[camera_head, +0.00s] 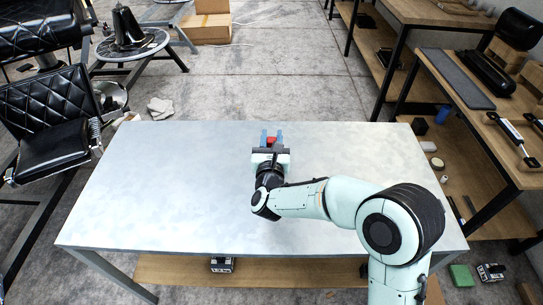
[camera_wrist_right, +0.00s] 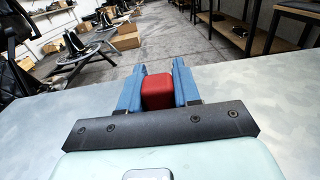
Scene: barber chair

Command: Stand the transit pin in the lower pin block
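My right gripper (camera_head: 271,137) is over the far middle part of the grey metal table (camera_head: 160,190), its two blue fingers pointing away from me. A red blocky piece (camera_head: 271,141) sits between the fingers. In the right wrist view the red piece (camera_wrist_right: 158,94) fills the gap between the blue fingers (camera_wrist_right: 158,74) and appears to touch both. Only its near end shows, so I cannot tell whether it is the transit pin or a block. I cannot make out a separate pin or lower pin block. My left gripper is not in view.
The rest of the tabletop is bare. A black barber chair (camera_head: 55,120) stands at the left. A wooden workbench (camera_head: 500,130) with tools and a shelf below is at the right. A cardboard box (camera_head: 205,28) is on the floor beyond.

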